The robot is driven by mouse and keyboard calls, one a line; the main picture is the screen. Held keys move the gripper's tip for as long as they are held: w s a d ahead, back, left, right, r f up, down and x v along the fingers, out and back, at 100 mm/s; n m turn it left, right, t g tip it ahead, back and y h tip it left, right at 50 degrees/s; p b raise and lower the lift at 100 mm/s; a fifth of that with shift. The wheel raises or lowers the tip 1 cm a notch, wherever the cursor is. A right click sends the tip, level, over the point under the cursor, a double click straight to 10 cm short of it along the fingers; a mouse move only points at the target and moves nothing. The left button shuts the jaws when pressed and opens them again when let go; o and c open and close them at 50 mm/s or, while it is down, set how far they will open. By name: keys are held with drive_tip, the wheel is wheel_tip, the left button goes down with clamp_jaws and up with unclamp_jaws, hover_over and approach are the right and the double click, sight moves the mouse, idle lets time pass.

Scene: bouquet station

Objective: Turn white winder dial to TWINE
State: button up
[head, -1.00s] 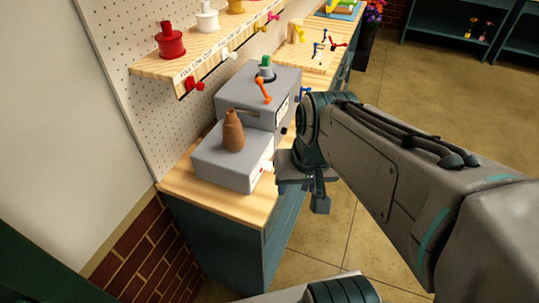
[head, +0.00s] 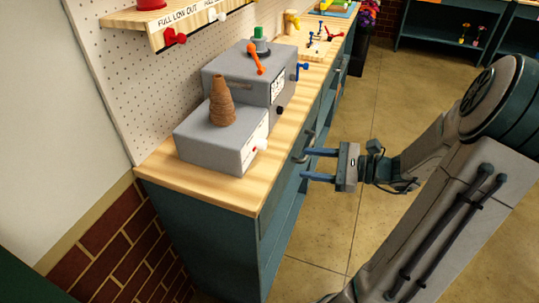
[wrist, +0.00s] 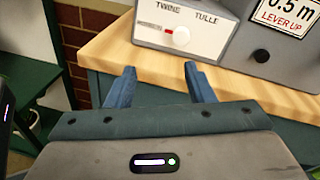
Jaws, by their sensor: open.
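The white winder dial (wrist: 181,36) is on the front panel of the low grey winder box (wrist: 225,42), below the printed words TWINE and TULLE. A small red mark shows at its left side; I cannot tell exactly where the dial points. In the head view the dial (head: 262,144) is a small white knob on the box's right-facing side. My gripper (head: 304,164) is open and empty, off the counter's front edge and facing the box. In the wrist view its two blue fingers (wrist: 160,68) are spread below the dial, apart from it.
A brown twine cone (head: 221,105) stands on the low box. Behind it is a taller grey box (head: 238,76) with an orange lever (head: 256,58) and a black knob (wrist: 261,56). The wooden counter edge (wrist: 110,48) lies ahead of my fingers.

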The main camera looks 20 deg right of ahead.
sight(266, 146)
drive_tip(key=w+a+t, duration=0.1)
drive_tip(key=w+a, duration=0.3)
drive_tip(key=w+a+m+t+b, duration=0.1)
drive_tip(key=w+a, duration=0.3)
drive_tip(key=shift+w+a+f+m, duration=0.2)
drive_tip(key=shift+w+a+m, duration=0.1)
drive_tip(key=shift+w, duration=0.1)
drive_tip(key=c, duration=1)
